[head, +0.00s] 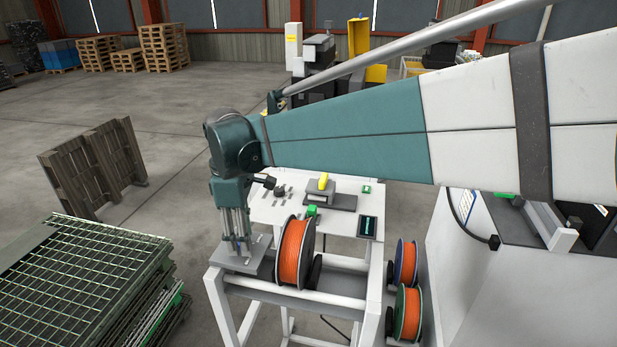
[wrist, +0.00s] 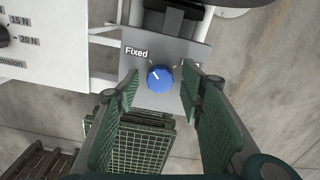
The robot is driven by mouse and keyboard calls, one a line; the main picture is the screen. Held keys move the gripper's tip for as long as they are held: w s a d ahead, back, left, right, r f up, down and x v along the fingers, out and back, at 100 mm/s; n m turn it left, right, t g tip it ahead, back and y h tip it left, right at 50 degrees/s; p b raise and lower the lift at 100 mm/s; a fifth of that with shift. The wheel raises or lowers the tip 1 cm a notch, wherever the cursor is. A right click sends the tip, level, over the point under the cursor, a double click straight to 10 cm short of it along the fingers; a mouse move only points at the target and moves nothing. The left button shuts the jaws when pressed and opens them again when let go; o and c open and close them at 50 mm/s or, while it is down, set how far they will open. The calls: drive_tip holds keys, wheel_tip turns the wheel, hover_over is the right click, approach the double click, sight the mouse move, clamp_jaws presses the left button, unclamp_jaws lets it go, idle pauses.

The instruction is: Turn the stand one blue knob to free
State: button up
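The blue knob (wrist: 160,79) sits on a grey plate (wrist: 188,47) in the wrist view. Its white mark points up and left, toward the label "Fixed" (wrist: 136,52). A second label right of the knob is mostly hidden by a finger. My gripper (wrist: 161,84) is open, with one green finger on each side of the knob and visible gaps to it. I cannot tell how far the fingertips are above the plate. In the head view my gripper (head: 236,243) points down over the stand's grey plate (head: 255,262); the knob is hidden there.
An orange spool (head: 294,250) stands on the white frame right of my gripper. A white table (head: 340,222) lies behind it. Two more spools (head: 407,312) hang at the lower right. Stacked mesh panels (head: 80,275) stand on the floor at the left.

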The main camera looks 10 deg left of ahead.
drive_tip(key=shift+c, duration=0.7)
drive_tip(key=c, duration=0.8)
drive_tip(key=shift+m, duration=0.3)
drive_tip(key=m+b, duration=0.1)
drive_tip(key=m, duration=0.6)
drive_tip(key=m+b, duration=0.1)
drive_tip(key=m, duration=0.9)
drive_tip(key=shift+b, duration=0.3)
drive_tip(key=shift+m, duration=0.3)
